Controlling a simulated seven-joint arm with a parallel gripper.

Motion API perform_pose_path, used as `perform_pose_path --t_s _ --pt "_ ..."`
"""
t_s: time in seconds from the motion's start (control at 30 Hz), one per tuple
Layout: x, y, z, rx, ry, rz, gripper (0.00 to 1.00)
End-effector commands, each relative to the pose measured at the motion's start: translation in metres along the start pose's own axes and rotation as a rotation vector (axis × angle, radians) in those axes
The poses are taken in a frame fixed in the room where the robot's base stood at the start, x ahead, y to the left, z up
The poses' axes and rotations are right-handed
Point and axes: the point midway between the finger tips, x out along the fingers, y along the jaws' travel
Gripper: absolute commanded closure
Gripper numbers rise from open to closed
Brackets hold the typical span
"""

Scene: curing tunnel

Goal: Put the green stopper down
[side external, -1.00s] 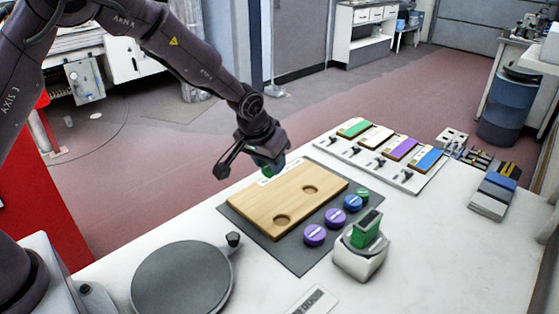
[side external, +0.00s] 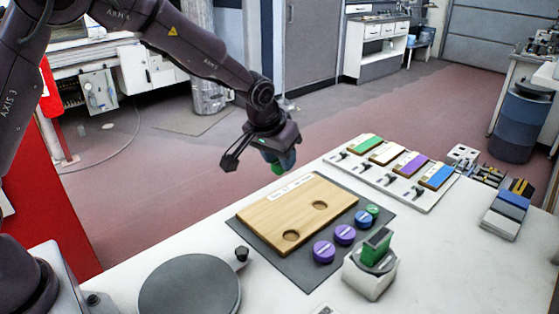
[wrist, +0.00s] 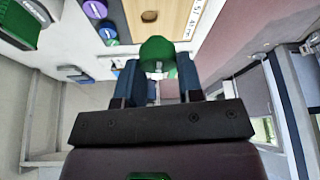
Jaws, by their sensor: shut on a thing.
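My gripper (side external: 280,160) is in the air beyond the back edge of the wooden board (side external: 275,218). It is shut on a green stopper (wrist: 157,52), which sits between its two blue fingers in the wrist view. The held stopper (side external: 271,166) shows partly hidden by the fingers in the side view, apart from the board. The board lies on a dark grey mat (side external: 288,266) and has two round holes, both looking empty. Another green stopper (side external: 373,210) stands on the mat, to the right of the board.
On the mat are a blue stopper (side external: 362,218) and two purple stoppers (side external: 323,251). A white stand (side external: 368,278) carries a green block (side external: 377,245). A row of coloured plates (side external: 412,162) lies behind. A grey disc (side external: 190,290) is front left.

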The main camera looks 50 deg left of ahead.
Motion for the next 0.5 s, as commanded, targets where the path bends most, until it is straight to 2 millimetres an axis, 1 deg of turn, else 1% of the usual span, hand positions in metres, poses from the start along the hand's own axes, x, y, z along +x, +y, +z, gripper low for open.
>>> perform_pose_path --t_s 0.33,0.43,0.5 --pt "-0.001 0.002 0.0 0.004 0.001 0.002 0.88" --pt "-0.003 0.015 0.003 0.028 0.002 0.012 0.88" --pt "-0.008 0.032 0.006 0.061 0.003 0.026 0.88"
